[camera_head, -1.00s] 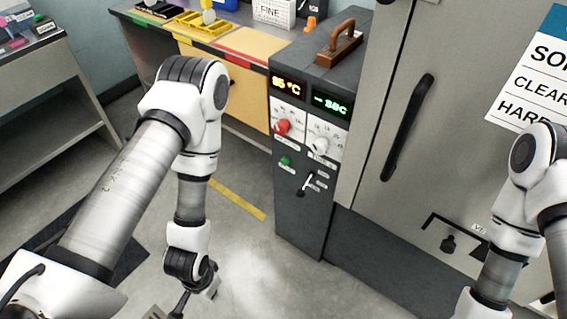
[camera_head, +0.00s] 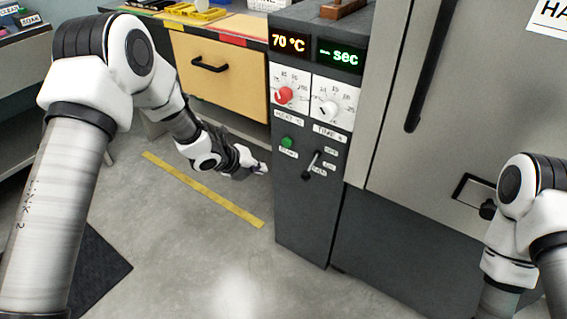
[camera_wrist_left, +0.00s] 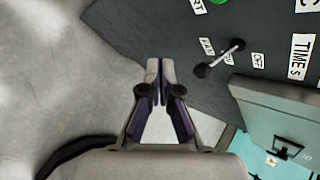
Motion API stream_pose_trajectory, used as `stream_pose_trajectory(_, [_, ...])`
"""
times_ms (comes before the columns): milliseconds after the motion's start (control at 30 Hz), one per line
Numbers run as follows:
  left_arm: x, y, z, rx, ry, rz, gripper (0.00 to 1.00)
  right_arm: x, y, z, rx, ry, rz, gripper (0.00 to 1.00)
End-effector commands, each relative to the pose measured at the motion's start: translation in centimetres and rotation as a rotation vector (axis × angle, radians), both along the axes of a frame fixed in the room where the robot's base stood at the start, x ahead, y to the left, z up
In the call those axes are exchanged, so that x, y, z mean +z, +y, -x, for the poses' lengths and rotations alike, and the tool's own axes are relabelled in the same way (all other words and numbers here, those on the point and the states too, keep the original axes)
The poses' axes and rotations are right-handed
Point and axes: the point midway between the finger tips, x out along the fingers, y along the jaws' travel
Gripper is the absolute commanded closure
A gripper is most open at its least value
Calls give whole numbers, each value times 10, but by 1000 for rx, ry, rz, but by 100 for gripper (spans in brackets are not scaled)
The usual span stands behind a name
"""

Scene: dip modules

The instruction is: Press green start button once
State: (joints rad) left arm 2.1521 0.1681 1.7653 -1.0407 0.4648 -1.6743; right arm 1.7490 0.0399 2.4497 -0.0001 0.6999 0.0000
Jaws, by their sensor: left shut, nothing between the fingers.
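The green start button (camera_head: 287,143) is on the front of the dark control cabinet (camera_head: 300,220), below the red knob. In the left wrist view the green button (camera_wrist_left: 219,1) shows only in part at the top edge. My left gripper (camera_head: 263,168) is shut and empty, just left of the cabinet front, lower than the button and apart from it in the picture. In the left wrist view its closed fingertips (camera_wrist_left: 160,64) point toward the panel. My right gripper is out of view; only my right arm shows.
A lever switch (camera_head: 312,165) sits right of the button. Above are a red knob (camera_head: 284,95), a white knob (camera_head: 327,110) and displays reading 70 °C (camera_head: 288,42) and "-- sec" (camera_head: 338,55). A drawer (camera_head: 222,68) is behind my left arm. The floor with yellow tape (camera_head: 205,190) is open.

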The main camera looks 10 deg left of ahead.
Motion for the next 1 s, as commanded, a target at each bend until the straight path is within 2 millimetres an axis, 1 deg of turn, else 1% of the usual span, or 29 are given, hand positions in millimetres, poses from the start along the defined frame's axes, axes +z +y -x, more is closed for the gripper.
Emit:
stream_pose_trajectory(33, [-1, 0, -2, 1, -7, 0, 100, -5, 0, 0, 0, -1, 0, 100])
stream_pose_trajectory(167, [3, 0, -2, 2, -9, 2, 100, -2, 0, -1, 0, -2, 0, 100])
stream_pose_trajectory(367, [3, 0, -2, 3, -7, 3, 100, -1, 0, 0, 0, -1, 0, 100])
stream_pose_trajectory(467, [4, -1, -5, 4, -6, 3, 100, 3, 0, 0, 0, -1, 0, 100])
stream_pose_trajectory(567, [6, -4, -13, 2, -5, 1, 100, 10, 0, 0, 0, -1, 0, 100])
stream_pose_trajectory(1000, [7, -26, -72, 2, -6, 2, 100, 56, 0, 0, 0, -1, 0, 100])
